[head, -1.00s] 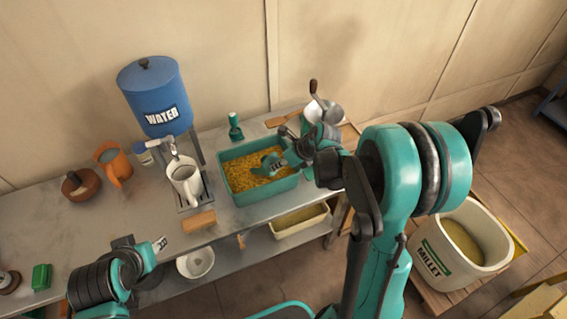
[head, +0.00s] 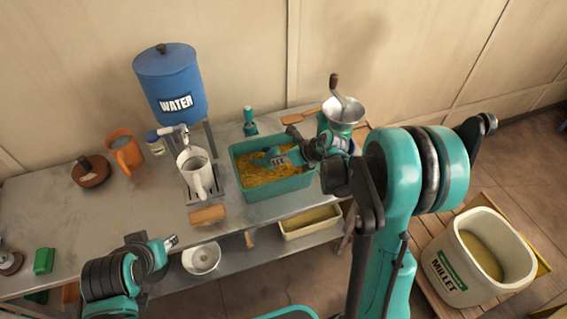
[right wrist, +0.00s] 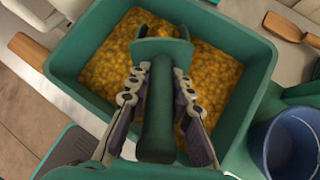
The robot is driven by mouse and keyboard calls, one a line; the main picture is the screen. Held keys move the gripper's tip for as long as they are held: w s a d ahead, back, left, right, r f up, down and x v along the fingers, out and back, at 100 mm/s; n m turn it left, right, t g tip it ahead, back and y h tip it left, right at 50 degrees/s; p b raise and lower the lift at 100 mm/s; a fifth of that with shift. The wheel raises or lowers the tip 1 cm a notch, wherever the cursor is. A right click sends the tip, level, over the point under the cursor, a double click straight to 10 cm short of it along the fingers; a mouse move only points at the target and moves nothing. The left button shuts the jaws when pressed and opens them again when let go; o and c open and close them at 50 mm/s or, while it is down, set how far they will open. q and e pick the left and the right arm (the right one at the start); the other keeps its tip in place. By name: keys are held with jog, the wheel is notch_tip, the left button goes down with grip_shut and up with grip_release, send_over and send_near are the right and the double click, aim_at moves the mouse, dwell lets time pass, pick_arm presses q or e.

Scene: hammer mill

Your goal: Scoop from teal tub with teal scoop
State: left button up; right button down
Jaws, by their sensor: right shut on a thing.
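The teal tub (head: 297,195) stands on the table, filled with yellow-orange grain (head: 262,177). My right gripper (head: 294,152) is over the right part of the tub and is shut on the handle of the teal scoop (head: 262,161). In the right wrist view, the gripper fingers (right wrist: 158,88) flank the scoop's handle (right wrist: 157,125), and its head (right wrist: 161,48) is at the grain, toward the tub's far wall. How deep the head sits is hidden. My left gripper (head: 171,242) is near the table's front edge, away from the tub; its jaws are too small to read.
A blue water dispenser (head: 170,85) and white jug (head: 196,172) stand left of the tub. A hand-cranked mill (head: 341,112) stands behind my right arm. A wooden roller-like piece (head: 207,215) lies in front. A millet bin (head: 470,265) stands at the right.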

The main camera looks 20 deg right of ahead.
jog(key=shift+s+d+r+t, duration=0.15)
jog(key=shift+s+r+t, duration=0.05)
jog(key=shift+r, duration=0.3)
jog(key=shift+s+d+r+t, duration=0.1)
jog(key=shift+s+r+t, duration=0.1)
jog(key=shift+r, duration=0.25)
jog(key=r+t+y+b, duration=0.1)
jog(key=s+d+r+t+y+b, duration=0.1)
jog(key=b, duration=0.1)
jog(key=shift+s+r+t, duration=0.2)
jog(key=shift+r+t, duration=0.15)
jog(key=shift+t, duration=0.05)
jog(key=shift+s+r+t+y+b, duration=0.15)
jog(key=shift+r+t+y+b, duration=0.3)
jog(key=shift+b, duration=0.1)
jog(key=shift+s+d+r+t, duration=0.1)
jog(key=shift+r+t, duration=0.15)
jog(key=shift+r, duration=0.15)
